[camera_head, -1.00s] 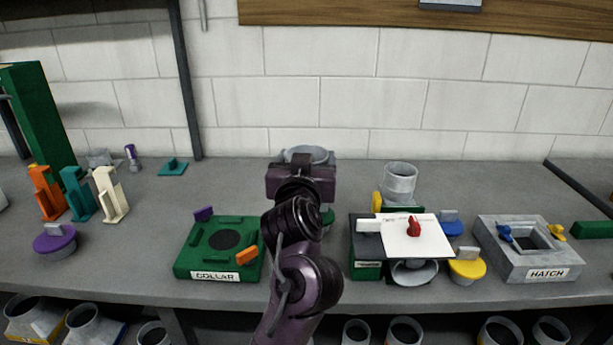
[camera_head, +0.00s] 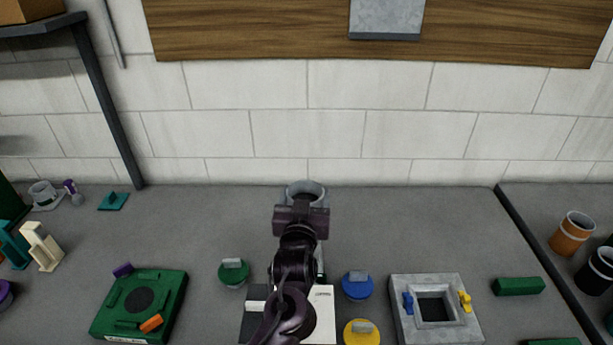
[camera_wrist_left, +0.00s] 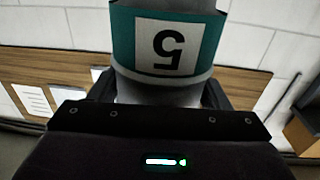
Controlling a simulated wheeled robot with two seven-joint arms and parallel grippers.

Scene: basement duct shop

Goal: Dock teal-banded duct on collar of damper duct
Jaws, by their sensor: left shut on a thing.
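My left gripper (camera_head: 302,216) is shut on a grey round duct (camera_head: 305,189) and holds it upright above the bench. The left wrist view shows the teal band (camera_wrist_left: 122,40) around this duct, with a white label and an upside-down 5. My left arm covers the place where the damper duct and its collar stood in the earlier head view. Only a thin sliver shows beside the arm, so I cannot tell how the two ducts line up or whether they touch. My right gripper is not in view.
The green COLLAR block (camera_head: 170,297) lies at left, the grey hatch block (camera_head: 463,327) at right. A green knob (camera_head: 234,271), a blue knob (camera_head: 357,286) and a yellow knob (camera_head: 361,333) surround the arm. A white sheet (camera_head: 322,312) lies in front. The back bench is largely clear.

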